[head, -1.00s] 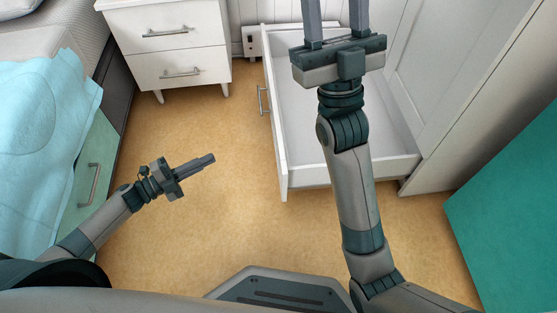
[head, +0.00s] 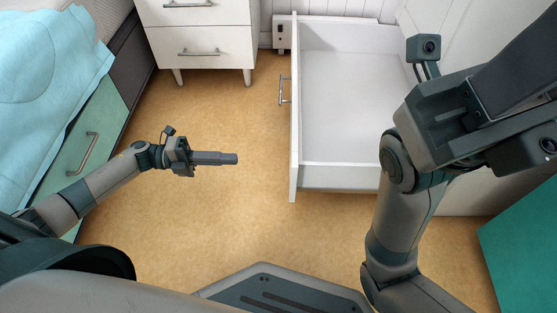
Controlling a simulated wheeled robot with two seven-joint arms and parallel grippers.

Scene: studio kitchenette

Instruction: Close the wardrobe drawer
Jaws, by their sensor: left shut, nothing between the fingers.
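The wardrobe drawer (head: 335,177) is white and stands pulled out over the floor, empty inside. Its front panel (head: 294,130) faces left and carries a metal bar handle (head: 282,90). The white wardrobe (head: 465,200) is at the right, partly hidden behind my right arm. My left gripper (head: 236,159) is shut and empty, above the floor to the left of the drawer front and apart from it. My right arm is raised at the right, over the drawer's right side. Its fingertips are out of the picture.
A white nightstand (head: 198,65) with two drawers stands at the back left. A bed with a light blue cover (head: 50,80) and a green drawer (head: 85,150) is at the left. A teal surface (head: 525,250) is at the lower right. The floor (head: 215,215) left of the drawer is clear.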

